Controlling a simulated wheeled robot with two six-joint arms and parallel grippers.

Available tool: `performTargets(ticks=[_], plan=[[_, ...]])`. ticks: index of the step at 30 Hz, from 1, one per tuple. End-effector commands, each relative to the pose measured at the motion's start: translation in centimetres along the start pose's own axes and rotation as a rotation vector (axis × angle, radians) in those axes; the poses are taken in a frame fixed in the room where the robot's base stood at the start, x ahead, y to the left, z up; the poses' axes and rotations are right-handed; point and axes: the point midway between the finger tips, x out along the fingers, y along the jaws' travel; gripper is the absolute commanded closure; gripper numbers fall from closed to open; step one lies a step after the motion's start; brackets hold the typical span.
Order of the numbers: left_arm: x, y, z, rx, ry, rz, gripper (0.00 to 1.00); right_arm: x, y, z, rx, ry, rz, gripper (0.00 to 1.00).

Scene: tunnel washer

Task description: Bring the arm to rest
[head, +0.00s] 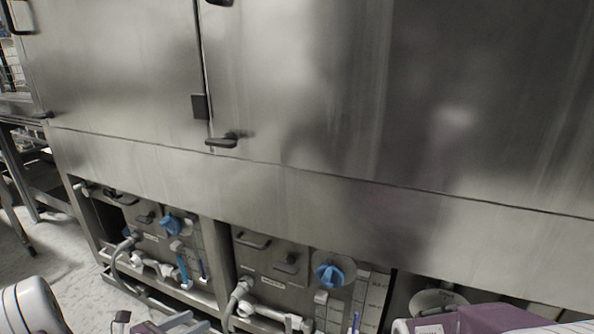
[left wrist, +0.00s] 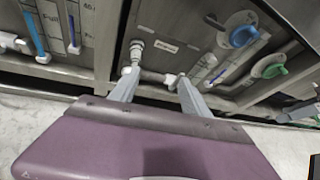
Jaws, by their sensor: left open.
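My left gripper (head: 188,323) shows only in part at the bottom edge of the head view, low in front of the washer's lower bays. In the left wrist view its purple body and two grey fingers (left wrist: 157,84) show, spread apart with nothing between them. The fingers point toward the panels with hoses and valves; whether they touch anything there cannot be told, but no contact shows. A purple and white part of my own body is at the bottom right of the head view; no right fingers show.
The washer's steel front (head: 300,100) fills the head view, with a dark handle (head: 224,141) sticking out. Below are recessed bays with a blue knob (head: 329,275) and a grey hose (head: 236,298). A green knob (left wrist: 270,71) shows in the wrist view.

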Motion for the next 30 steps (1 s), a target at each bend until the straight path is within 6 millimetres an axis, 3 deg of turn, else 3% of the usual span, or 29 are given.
performTargets(ticks=[1,5,8,11,15,18,21,24,27,30], plan=[[-0.4,-1.3,3.1,0.025,0.002,-0.022,0.45,-2.7,-0.1,-0.3,0.0,0.0,0.0,0.0],[-0.3,-4.8,8.3,0.098,0.015,-0.096,0.45,-6.6,-0.1,-0.7,0.0,0.0,0.0,0.0],[-0.8,-9.4,13.5,0.187,0.042,-0.197,0.45,-11.1,-0.2,-1.1,0.0,0.0,0.0,0.0],[-2.0,-15.7,18.9,0.323,0.104,-0.341,0.45,-16.8,-0.3,-1.8,0.0,0.0,0.0,0.0],[-5.7,-24.6,24.1,0.598,0.231,-0.578,0.45,-24.6,-0.5,-2.6,0.0,0.0,0.0,0.0],[-9.4,-29.3,26.2,0.836,0.329,-0.742,0.45,-29.6,-0.6,-3.1,0.0,0.0,0.0,0.0],[-13.1,-31.7,27.3,1.089,0.419,-0.885,0.45,-33.6,-0.7,-3.5,0.0,0.0,0.0,0.0],[-16.5,-32.3,28.2,1.356,0.496,-1.011,0.45,-36.9,-0.7,-3.8,0.0,0.0,0.0,0.0],[-19.5,-31.2,29.2,1.663,0.569,-1.125,0.45,-39.6,-0.8,-4.1,0.0,0.0,0.0,0.0],[-20.7,-28.4,28.4,1.93,0.63,-1.209,0.45,-39.5,-0.8,-4.1,0.0,0.0,0.0,0.0]])
